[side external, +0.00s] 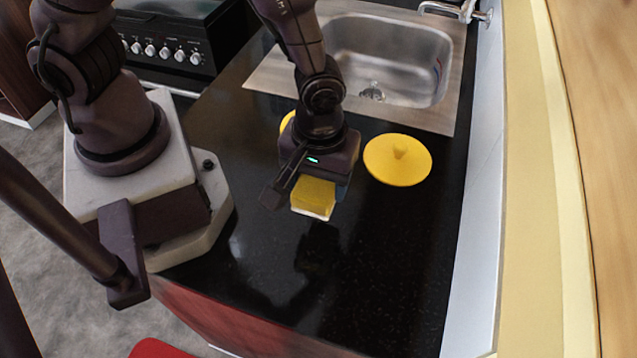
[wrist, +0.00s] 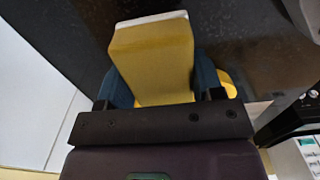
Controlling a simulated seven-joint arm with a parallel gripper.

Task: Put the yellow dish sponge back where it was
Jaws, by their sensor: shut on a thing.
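The yellow dish sponge (side external: 314,197) has a pale layer on one face and hangs from my gripper (side external: 318,183) over the black counter. In the wrist view the sponge (wrist: 153,60) sits between the two dark blue fingers of my gripper (wrist: 160,88), which are shut on it. It appears held above the counter, with a dark shadow or reflection below it in the side view. The sponge's upper part is hidden by my gripper there.
A yellow round lid-like piece with a knob (side external: 398,160) lies on the counter to the right. Another yellow thing (side external: 287,121) is mostly hidden behind my arm. A steel sink (side external: 385,60) is at the back, a black stove (side external: 170,45) back left. The front counter (side external: 350,290) is clear.

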